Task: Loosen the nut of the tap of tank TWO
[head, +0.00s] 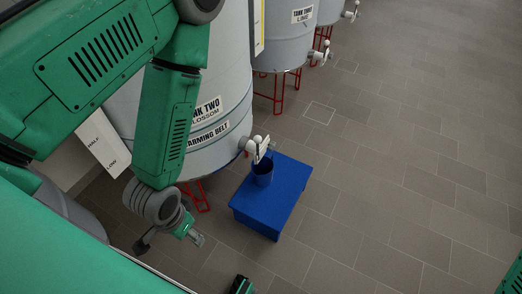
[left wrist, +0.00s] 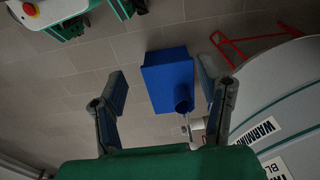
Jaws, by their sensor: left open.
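Tank TWO (head: 222,100) is a large grey tank with a "TANK TWO" label and a warming belt label. Its white tap (head: 256,147) sticks out low on the right side, above a blue cup. The tap also shows in the left wrist view (left wrist: 194,125), near the right finger and partly hidden; its nut is too small to tell apart. My left gripper (head: 169,241) is open and empty, left of and nearer than the tap, clearly apart from it in the head view. Its spread fingers show in the left wrist view (left wrist: 160,78). My right gripper is not clearly in view.
The blue cup (head: 262,174) stands on a blue box (head: 283,192) under the tap. Red legs (head: 203,197) support the tank. Further tanks with taps (head: 320,57) stand behind. A level board (head: 101,143) is at left. The tiled floor (head: 400,180) at right is clear.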

